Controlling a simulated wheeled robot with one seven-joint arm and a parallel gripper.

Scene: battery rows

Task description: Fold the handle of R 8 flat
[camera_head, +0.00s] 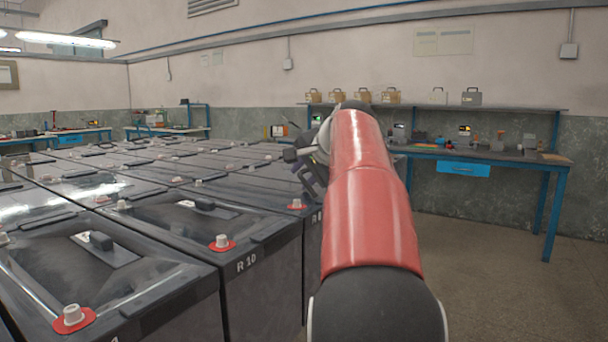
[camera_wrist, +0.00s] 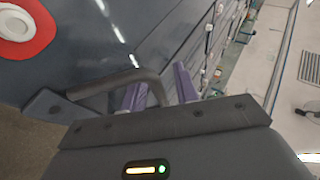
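The battery just behind R 10 (camera_head: 246,262) shows a label beginning with R; my arm hides the rest. Its dark front face (camera_head: 312,245) stands beside my red arm. My gripper (camera_head: 309,182) is over this battery's front end, partly hidden by my arm. In the wrist view my gripper (camera_wrist: 160,90) has two purple fingers standing apart, so it is open. A dark bent handle (camera_wrist: 120,80) runs across the left finger, its end in front of the gap between the fingers. I cannot tell whether they touch. A white terminal with a red ring (camera_wrist: 22,32) is at upper left.
Batteries with flat tops, handles and red-ringed terminals (camera_head: 222,242) fill the left in close rows. A blue workbench (camera_head: 462,168) with instruments stands along the wall at right. Several boxes (camera_head: 391,95) sit on the shelf above. The floor (camera_head: 490,260) at right is clear.

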